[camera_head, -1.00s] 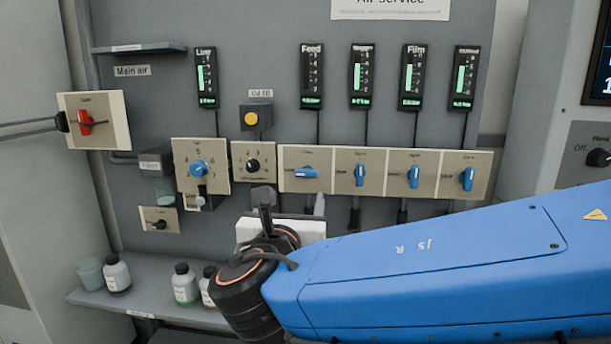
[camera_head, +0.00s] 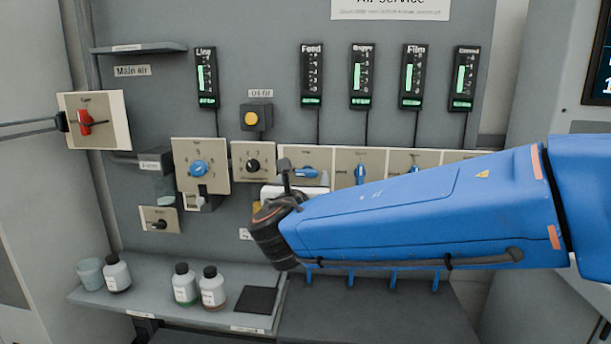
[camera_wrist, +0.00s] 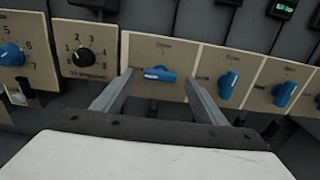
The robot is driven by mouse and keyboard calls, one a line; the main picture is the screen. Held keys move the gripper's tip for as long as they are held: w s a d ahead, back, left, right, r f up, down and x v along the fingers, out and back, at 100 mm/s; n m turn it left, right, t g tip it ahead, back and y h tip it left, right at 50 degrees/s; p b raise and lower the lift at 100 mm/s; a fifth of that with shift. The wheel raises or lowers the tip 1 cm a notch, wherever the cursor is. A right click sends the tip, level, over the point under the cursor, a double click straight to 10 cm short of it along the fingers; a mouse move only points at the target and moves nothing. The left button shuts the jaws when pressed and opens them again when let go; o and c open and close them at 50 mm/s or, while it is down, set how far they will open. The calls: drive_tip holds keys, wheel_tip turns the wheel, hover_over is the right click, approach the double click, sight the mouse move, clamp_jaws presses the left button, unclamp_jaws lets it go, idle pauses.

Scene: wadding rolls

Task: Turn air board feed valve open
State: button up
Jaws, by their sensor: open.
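The feed valve is a blue handle (camera_head: 306,172) on a beige plate under the "Feed" gauge (camera_head: 312,75), and the handle lies about horizontal. In the wrist view the same blue handle (camera_wrist: 159,74) sits ahead of my gripper (camera_wrist: 158,82), between the two finger directions. The fingers are spread apart and hold nothing. In the head view my gripper (camera_head: 285,170) is in front of the panel, just left of the feed handle, partly hidden by my wrist. Whether the fingers touch the plate is hard to tell.
Similar blue handles (camera_wrist: 228,84) stand more upright to the right. A black knob (camera_wrist: 82,57) and a blue dial (camera_wrist: 11,54) are to the left. A red switch (camera_head: 84,122) is at far left. Bottles (camera_head: 213,287) stand on the shelf (camera_head: 150,296) below.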

sight(306, 173)
drive_tip(key=shift+w+d, duration=0.1)
drive_tip(key=shift+w, duration=1.55)
drive_tip(key=shift+c, duration=0.6)
drive_tip(key=c, duration=0.9)
drive_tip(key=shift+c, duration=0.2)
